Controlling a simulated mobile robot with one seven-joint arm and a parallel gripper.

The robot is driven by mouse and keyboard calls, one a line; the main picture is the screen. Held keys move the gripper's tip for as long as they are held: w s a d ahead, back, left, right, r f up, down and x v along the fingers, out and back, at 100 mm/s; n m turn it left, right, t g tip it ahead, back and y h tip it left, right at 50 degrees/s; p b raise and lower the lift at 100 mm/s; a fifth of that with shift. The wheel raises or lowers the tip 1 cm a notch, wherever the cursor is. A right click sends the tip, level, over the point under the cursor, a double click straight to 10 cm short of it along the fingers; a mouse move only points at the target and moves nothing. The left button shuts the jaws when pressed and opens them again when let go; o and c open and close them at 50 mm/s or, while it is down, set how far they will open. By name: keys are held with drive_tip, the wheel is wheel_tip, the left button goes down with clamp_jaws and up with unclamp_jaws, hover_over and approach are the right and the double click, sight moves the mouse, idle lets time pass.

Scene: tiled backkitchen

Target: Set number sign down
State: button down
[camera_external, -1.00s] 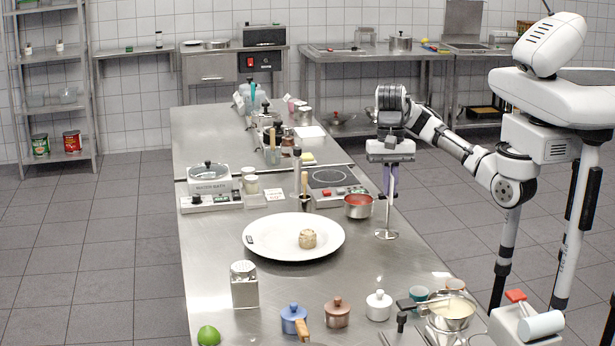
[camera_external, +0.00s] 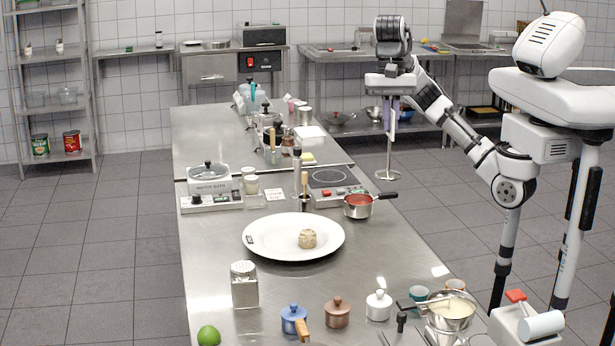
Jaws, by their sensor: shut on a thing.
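The number sign is a thin metal stand with a round flat base (camera_external: 388,174). My gripper (camera_external: 391,126) is shut on its upper part and holds it upright. The sign's top is hidden behind my gripper and wrist. The base hangs in the air, above and behind the red-filled saucepan in the picture. No contact with the steel table (camera_external: 400,245) shows.
The saucepan (camera_external: 358,206) stands near the table's right edge, beside the hot plate (camera_external: 332,178). A large white plate (camera_external: 275,250) with a small round food piece lies mid-table. Several small pots and a lime (camera_external: 208,336) stand at the front. Bare steel lies right of the plate.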

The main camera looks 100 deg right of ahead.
drive_tip(key=w+a+n, duration=0.1)
drive_tip(key=w+a, duration=0.2)
drive_tip(key=a, duration=0.5)
drive_tip(key=w+a+n, duration=0.1)
drive_tip(key=w+a, duration=0.3)
drive_tip(key=a, duration=0.4)
wheel_tip(320, 180, down, 20)
drive_tip(key=b, duration=0.2)
drive_tip(key=shift+s+a, duration=0.2)
drive_tip(key=shift+f, duration=0.2)
drive_tip(key=c, duration=1.6)
unclamp_jaws()
drive_tip(key=shift+r, duration=0.1)
wheel_tip(320, 180, up, 12)
drive_tip(key=d, duration=0.1)
drive_tip(key=shift+d, duration=0.4)
